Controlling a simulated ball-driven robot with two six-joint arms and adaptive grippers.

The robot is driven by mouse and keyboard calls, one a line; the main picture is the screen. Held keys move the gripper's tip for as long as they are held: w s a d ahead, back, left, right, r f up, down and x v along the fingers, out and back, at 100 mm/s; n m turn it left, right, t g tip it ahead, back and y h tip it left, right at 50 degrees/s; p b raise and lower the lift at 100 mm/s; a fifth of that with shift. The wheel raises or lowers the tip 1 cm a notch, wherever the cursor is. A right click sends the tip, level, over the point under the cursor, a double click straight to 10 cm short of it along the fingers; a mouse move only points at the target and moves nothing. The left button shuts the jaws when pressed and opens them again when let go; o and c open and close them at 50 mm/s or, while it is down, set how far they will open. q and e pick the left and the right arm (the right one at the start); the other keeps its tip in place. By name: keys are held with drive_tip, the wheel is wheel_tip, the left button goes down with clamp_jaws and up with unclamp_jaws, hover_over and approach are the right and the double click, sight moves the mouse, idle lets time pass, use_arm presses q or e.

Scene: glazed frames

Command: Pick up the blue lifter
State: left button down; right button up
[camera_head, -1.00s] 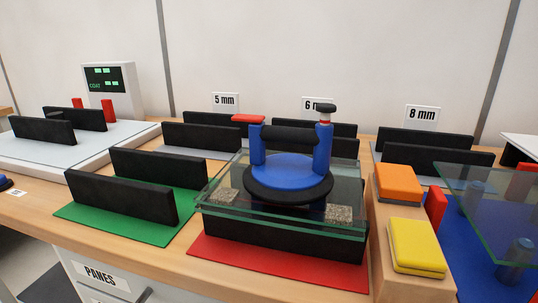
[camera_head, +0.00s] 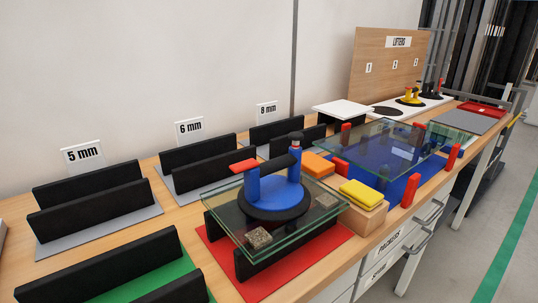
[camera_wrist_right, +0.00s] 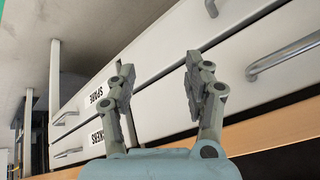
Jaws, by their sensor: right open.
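The blue lifter (camera_head: 253,187) stands upright on a stack of clear glass panes (camera_head: 222,222). The panes lie on black rails (camera_head: 262,272) over a red mat (camera_head: 335,244). My right gripper (camera_wrist_right: 158,72) shows only in the right wrist view, open and empty, with white drawer fronts and a wooden bench edge behind it. The lifter is not in that view. My left gripper is in no view.
Black racks (camera_head: 100,203) fill the left. A yellow lifter (camera_head: 411,97) stands farther back.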

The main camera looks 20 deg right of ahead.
drive_tip(key=w+a+r+m+t+y+p, duration=0.1)
drive_tip(key=w+a+r+m+t, duration=0.15)
drive_tip(key=r, duration=0.55)
drive_tip(key=w+a+r+m+t+y+p, duration=0.1)
drive_tip(key=w+r, duration=0.2)
drive_tip(key=r, duration=0.5)
drive_tip(key=w+a+r+m+t+p, duration=0.1)
drive_tip(key=w+a+r, duration=0.15)
drive_tip(key=r, duration=0.55)
drive_tip(key=m+t, duration=0.4)
drive_tip(key=m, duration=0.2)
approach(281, 166)
drive_tip(key=shift+m+t+y, duration=0.25)
drive_tip(key=shift+m+y, duration=0.05)
drive_tip(key=shift+m, duration=0.15)
drive_tip(key=x, duration=0.5)
drive_tip(key=shift+w+d+r+p, duration=0.1)
drive_tip(key=shift+w+d+p, duration=0.1)
drive_tip(key=shift+w+p, duration=0.15)
drive_tip(key=x, duration=0.6)
drive_tip(key=shift+a+f, duration=0.1)
drive_tip(key=shift+f, duration=0.3)
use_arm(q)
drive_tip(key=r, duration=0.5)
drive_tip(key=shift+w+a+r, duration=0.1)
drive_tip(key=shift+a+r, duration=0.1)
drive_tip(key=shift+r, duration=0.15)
use_arm(e)
drive_tip(key=shift+s, duration=0.15)
